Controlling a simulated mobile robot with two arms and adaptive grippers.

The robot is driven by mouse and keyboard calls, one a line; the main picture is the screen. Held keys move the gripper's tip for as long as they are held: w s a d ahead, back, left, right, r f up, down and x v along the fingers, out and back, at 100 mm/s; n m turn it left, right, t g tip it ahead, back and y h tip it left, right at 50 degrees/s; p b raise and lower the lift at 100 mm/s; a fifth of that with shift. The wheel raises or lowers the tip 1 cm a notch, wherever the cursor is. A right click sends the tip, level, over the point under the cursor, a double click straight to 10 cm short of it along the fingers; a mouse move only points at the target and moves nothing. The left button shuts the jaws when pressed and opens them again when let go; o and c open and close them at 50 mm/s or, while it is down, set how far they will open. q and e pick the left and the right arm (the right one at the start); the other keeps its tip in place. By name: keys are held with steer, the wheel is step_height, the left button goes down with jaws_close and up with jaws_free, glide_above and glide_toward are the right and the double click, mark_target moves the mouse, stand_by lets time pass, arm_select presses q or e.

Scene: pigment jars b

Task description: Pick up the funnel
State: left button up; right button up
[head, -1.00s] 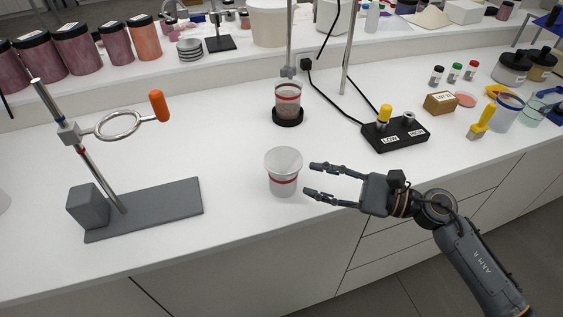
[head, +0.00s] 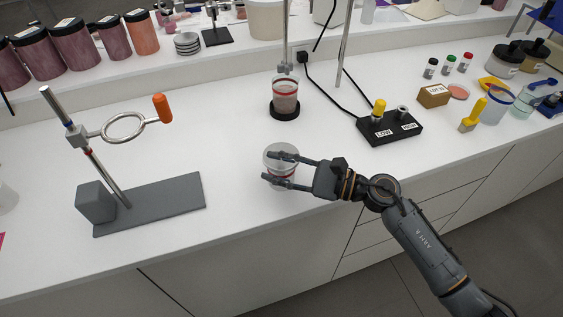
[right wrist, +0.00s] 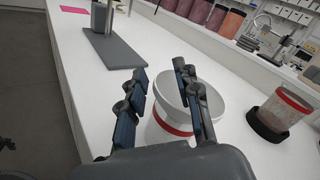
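The funnel (head: 277,151) is a pale, wide-mouthed cone resting in a cup with a red band (head: 288,179) near the front edge of the white bench. The funnel also shows in the right wrist view (right wrist: 209,92), with the red-banded cup (right wrist: 171,126) under it. My right gripper (head: 270,168) is open, and its fingers overlap the funnel in the head view, hiding part of it. In the right wrist view, one finger of the gripper (right wrist: 160,78) crosses the funnel's rim and the other is left of it. I cannot tell whether either touches. My left gripper is not in view.
A grey ring stand (head: 160,205) with an orange-handled ring (head: 124,127) stands to the left. A red-banded beaker (head: 285,97) sits behind the funnel on a black base. A black switch box (head: 391,130) is to the right. The bench around the funnel is clear.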

jaws_close()
